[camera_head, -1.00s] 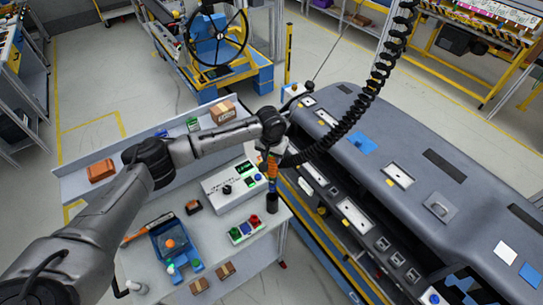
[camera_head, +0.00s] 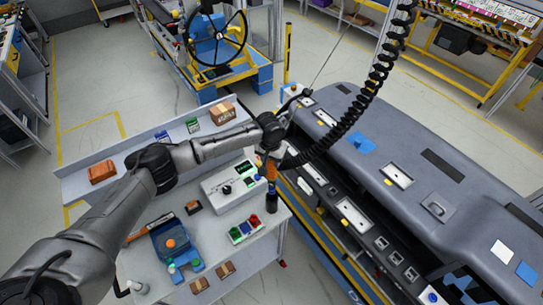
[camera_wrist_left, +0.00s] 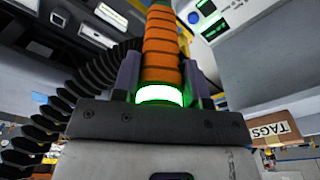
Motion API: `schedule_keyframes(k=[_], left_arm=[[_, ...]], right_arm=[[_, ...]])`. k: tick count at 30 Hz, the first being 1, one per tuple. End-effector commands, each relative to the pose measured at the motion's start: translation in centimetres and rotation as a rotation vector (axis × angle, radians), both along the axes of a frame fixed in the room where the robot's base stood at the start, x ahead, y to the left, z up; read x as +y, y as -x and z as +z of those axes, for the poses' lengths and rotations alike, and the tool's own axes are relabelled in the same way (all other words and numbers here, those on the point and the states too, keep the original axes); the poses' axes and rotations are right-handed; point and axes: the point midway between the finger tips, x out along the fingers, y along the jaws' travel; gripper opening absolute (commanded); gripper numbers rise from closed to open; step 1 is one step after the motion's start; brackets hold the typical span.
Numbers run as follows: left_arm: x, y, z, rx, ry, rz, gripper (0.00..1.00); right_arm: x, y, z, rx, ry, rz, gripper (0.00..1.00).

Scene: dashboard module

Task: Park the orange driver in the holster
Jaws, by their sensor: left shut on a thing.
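My left gripper (camera_head: 270,157) is shut on the orange driver (camera_head: 271,173), which points down above the front right part of the bench. In the left wrist view the driver's ribbed orange body (camera_wrist_left: 161,48) stands between the two fingers, with a glowing green ring at its near end. A dark upright cup (camera_head: 271,203), apparently the holster, stands on the bench directly below the driver. The driver's lower end meets or overlaps the cup in the head view; I cannot tell how deep it sits. My right gripper is not in view.
A white control box (camera_head: 230,187) stands close left of the driver. A coloured button tray (camera_head: 246,229) and a blue bin (camera_head: 175,246) lie nearer. The grey dashboard (camera_head: 420,180) is to the right. A black coiled hose (camera_head: 350,120) runs to the driver area.

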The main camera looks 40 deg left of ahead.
Motion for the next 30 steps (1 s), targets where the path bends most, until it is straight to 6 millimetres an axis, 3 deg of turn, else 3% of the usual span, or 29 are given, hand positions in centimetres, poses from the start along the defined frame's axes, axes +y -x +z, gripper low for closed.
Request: schedule_keyframes(k=[30], left_arm=[[0.0, 0.0, -6.6, 0.000, 0.000, 0.001, 0.00]], right_arm=[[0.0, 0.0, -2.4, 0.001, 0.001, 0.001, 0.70]])
